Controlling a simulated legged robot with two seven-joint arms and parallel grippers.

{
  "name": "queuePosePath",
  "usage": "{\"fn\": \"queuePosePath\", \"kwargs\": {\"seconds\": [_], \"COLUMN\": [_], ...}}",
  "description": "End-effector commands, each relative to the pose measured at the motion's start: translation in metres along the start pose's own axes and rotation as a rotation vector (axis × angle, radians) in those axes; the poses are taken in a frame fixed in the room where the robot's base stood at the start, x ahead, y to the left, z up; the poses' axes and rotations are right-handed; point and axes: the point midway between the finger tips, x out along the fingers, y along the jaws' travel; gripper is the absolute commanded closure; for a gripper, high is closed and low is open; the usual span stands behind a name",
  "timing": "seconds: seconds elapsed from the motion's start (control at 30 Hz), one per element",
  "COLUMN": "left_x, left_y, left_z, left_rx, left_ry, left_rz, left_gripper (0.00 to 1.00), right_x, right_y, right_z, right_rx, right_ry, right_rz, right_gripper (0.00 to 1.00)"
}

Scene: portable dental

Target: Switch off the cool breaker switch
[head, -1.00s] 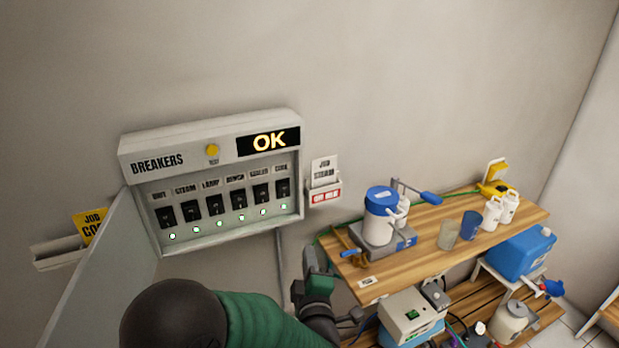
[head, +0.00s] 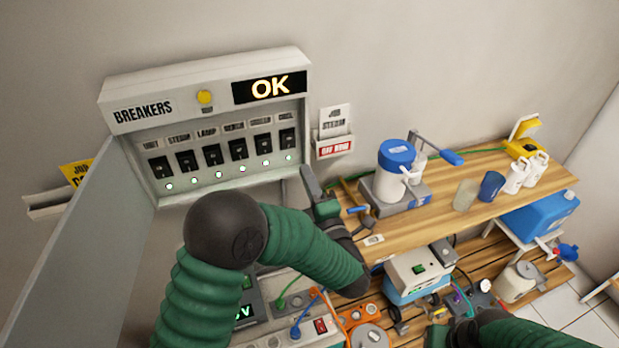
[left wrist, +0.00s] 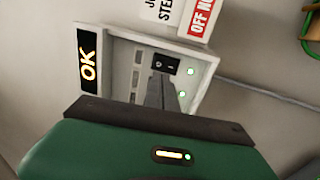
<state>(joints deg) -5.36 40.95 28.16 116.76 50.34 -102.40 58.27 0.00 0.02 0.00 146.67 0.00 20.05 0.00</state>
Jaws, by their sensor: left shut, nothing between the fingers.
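The breaker panel (head: 130,113) is on the wall with its lid open, a row of black rocker switches and lit lamps below them; its display reads OK. The cool breaker switch (head: 287,138) is the rightmost. It also shows in the left wrist view (left wrist: 166,64), just beyond my fingertips; I cannot tell contact there. My left gripper (head: 308,178) is shut and empty, below and right of the panel's lower right corner; its fingers (left wrist: 158,92) point toward the switch. My right arm (head: 510,332) enters at the bottom right; its gripper (head: 442,334) is barely shown.
A card holder with a red OFF NOW label (head: 335,148) is right of the panel. A wooden bench (head: 440,215) with a blue-lidded container (head: 395,168) and bottles stands to the right. Equipment (head: 275,315) is below my left arm. The panel's open door (head: 80,240) is at left.

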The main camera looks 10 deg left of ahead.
Motion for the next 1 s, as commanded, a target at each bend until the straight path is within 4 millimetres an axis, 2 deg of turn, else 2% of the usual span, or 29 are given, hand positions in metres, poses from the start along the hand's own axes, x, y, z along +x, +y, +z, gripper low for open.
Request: {"fn": "queuePosePath", "kwargs": {"seconds": [0.03,0.2,0.4,0.53,0.87,1.0], "left_x": [0.013,0.05,0.083,0.091,0.092,0.101], "left_y": [0.003,0.003,0.002,0.001,0.0,0.011], "left_z": [-0.002,-0.002,-0.001,-0.001,0.0,-0.001], "left_rx": [0.001,0.002,0.001,0.002,0.002,-0.001], "left_ry": [0.005,0.004,0.002,0.0,0.0,0.003], "left_rz": [-0.001,-0.001,-0.001,-0.001,-0.002,-0.08], "left_gripper": [1.0,1.0,1.0,1.0,1.0,1.0], "right_x": [-0.007,-0.017,-0.027,-0.029,-0.029,-0.044], "right_y": [0.0,0.0,0.0,0.0,0.0,0.0], "right_z": [-0.002,-0.004,-0.006,-0.007,-0.007,-0.01], "right_rx": [0.0,0.0,0.0,0.0,0.0,0.0], "right_ry": [0.0,0.0,0.0,0.0,0.0,0.0], "right_rz": [0.0,0.0,0.0,0.0,0.0,0.0], "right_gripper": [0.68,0.68,0.68,0.68,0.68,0.68]}}
